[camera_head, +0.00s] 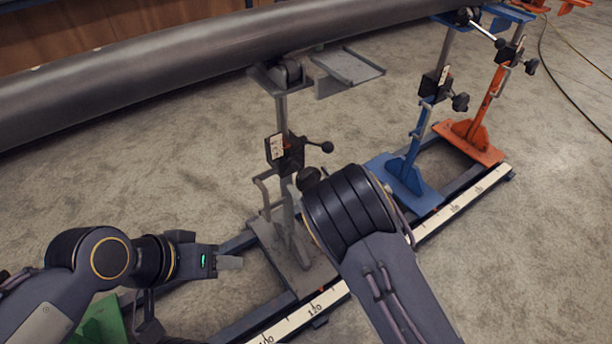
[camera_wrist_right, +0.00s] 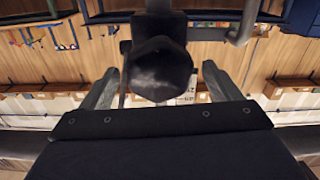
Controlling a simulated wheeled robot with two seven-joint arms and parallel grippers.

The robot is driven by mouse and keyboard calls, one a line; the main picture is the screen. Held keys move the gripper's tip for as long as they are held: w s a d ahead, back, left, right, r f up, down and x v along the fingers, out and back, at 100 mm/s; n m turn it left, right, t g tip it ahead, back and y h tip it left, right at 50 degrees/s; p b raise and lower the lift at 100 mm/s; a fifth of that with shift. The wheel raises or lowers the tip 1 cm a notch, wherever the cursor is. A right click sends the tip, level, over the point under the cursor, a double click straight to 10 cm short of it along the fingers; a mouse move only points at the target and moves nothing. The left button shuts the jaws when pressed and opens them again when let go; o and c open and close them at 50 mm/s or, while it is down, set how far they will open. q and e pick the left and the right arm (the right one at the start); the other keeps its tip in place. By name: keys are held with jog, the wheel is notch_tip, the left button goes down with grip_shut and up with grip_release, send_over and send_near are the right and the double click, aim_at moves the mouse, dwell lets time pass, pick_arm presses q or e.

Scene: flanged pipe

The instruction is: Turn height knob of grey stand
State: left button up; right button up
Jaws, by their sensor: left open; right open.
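The grey stand (camera_head: 284,120) rises from a floor rail under the large grey pipe (camera_head: 200,62). Its black height knob (camera_head: 308,179) shows just left of my right wrist, which partly covers the area. In the right wrist view the dark rounded knob (camera_wrist_right: 160,72) sits between the two spread fingers of my right gripper (camera_wrist_right: 160,88). The gripper is open, with gaps visible on both sides of the knob. In the head view its fingers are hidden behind the wrist. My left gripper (camera_head: 228,262) is open, left of the stand's base and apart from it.
A lever with a black ball (camera_head: 327,147) sticks out right of the grey stand's clamp. A blue stand (camera_head: 412,150) and an orange stand (camera_head: 486,110) stand further right on the rail (camera_head: 440,214). A green base (camera_head: 102,322) is at lower left. A cable lies at right.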

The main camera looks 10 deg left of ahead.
aim_at(311, 183)
jog(key=shift+x, duration=1.65)
jog(key=shift+c, duration=0.3)
jog(key=c, duration=0.9)
